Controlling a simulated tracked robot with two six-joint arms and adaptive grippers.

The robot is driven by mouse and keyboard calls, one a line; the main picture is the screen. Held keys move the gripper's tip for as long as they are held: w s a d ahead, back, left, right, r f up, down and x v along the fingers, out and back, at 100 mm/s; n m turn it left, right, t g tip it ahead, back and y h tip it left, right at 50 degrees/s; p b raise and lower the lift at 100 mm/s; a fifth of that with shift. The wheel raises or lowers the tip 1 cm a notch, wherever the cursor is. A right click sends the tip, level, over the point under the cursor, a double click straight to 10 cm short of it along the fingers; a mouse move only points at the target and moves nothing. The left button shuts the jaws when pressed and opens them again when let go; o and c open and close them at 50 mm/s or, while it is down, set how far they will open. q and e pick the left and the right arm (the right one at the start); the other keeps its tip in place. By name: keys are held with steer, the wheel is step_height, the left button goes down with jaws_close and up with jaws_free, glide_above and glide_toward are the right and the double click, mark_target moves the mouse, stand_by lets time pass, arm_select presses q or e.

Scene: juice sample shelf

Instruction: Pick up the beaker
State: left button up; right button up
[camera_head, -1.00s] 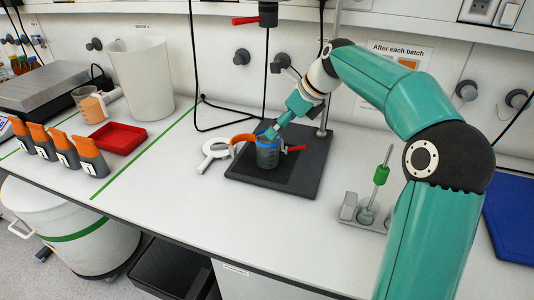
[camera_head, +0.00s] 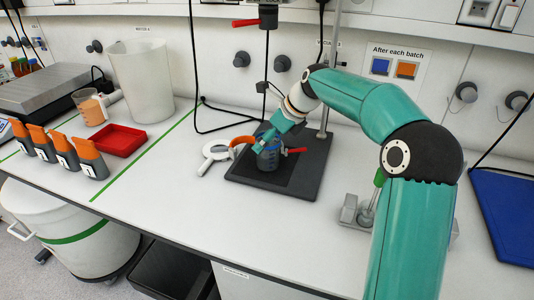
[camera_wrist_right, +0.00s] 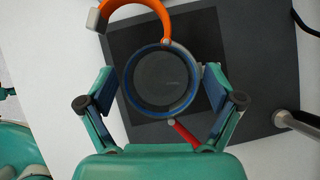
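The beaker (camera_head: 268,158) is a small clear vessel with a blue rim, upright on a dark square plate (camera_head: 310,170). In the right wrist view the beaker (camera_wrist_right: 160,82) is seen from above. My right gripper (camera_head: 268,138) is at the beaker's top, partly covering it. In the wrist view its two fingers (camera_wrist_right: 165,88) are apart, one on each side of the beaker, very close to its wall; I see no clear contact.
A metal rod (camera_head: 327,110) rises behind. A red tray (camera_head: 117,139) and white bucket (camera_head: 142,80) stand left. A blue mat (camera_head: 505,215) lies right.

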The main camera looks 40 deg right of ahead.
steer(key=c, duration=1.2)
steer(key=shift+o, duration=0.2)
steer(key=shift+a+r, duration=0.15)
steer(key=shift+r, duration=0.1)
steer(key=s+a+r, duration=0.6)
steer(key=a+r, duration=0.1)
steer(key=a, duration=0.5)
steer(key=shift+s+r+b, duration=0.2)
steer(key=shift+r+b, duration=0.05)
steer(key=shift+b, duration=0.15)
